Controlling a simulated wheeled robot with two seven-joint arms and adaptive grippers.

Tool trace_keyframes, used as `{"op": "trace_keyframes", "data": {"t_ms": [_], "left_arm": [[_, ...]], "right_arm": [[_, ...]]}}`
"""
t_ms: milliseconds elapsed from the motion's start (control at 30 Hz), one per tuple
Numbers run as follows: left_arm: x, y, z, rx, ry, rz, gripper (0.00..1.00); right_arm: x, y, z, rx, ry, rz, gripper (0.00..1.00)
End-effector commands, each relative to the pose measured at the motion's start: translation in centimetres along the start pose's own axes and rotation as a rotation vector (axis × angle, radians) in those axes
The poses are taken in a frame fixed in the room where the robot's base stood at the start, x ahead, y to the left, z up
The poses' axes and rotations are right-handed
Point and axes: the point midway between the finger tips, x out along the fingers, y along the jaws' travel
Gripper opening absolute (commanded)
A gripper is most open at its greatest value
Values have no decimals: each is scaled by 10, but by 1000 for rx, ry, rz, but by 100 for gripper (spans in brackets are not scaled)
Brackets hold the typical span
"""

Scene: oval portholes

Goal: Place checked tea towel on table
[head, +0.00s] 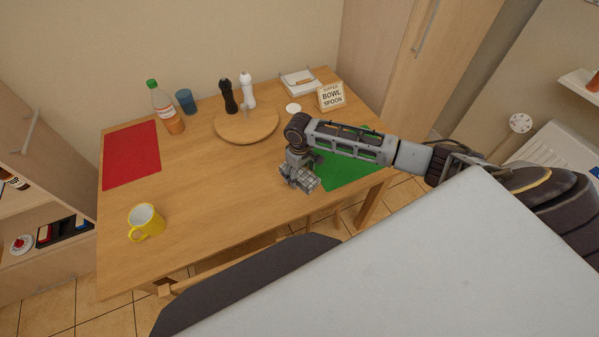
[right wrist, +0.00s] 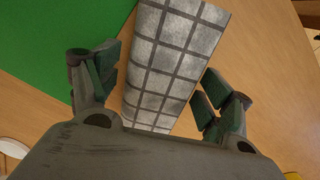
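The checked tea towel (right wrist: 170,65), grey with dark lines, lies as a folded strip on the table (head: 200,195). In the right wrist view it runs from the top edge down between my fingers, beside and partly over the edge of the green mat. My right gripper (right wrist: 160,85) is open, with a finger on each side of the towel and small gaps showing. In the head view the right gripper (head: 298,180) points down over the towel and hides part of it. Its height above the towel is hard to tell. My left gripper is out of view.
The green mat (head: 345,172) lies under my right forearm. A yellow mug (head: 146,221), red mat (head: 132,155), bottle (head: 165,108), blue cup (head: 186,101), round board (head: 246,125), two mills and a sign (head: 331,97) stand around. The front middle of the table is clear.

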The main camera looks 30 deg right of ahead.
Motion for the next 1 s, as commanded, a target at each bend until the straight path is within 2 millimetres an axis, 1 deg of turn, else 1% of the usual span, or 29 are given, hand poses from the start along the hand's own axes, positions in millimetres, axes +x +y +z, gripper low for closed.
{"op": "trace_keyframes", "data": {"t_ms": [367,533,667,767,1000], "left_arm": [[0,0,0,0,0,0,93],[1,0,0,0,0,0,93],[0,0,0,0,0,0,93],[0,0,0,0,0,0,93],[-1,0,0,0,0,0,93]], "right_arm": [[-1,0,0,0,0,1,85],[-7,0,0,1,1,1,85],[-18,0,-1,0,2,0,85],[-30,0,-1,0,2,0,85],[-65,0,0,-1,1,0,85]]}}
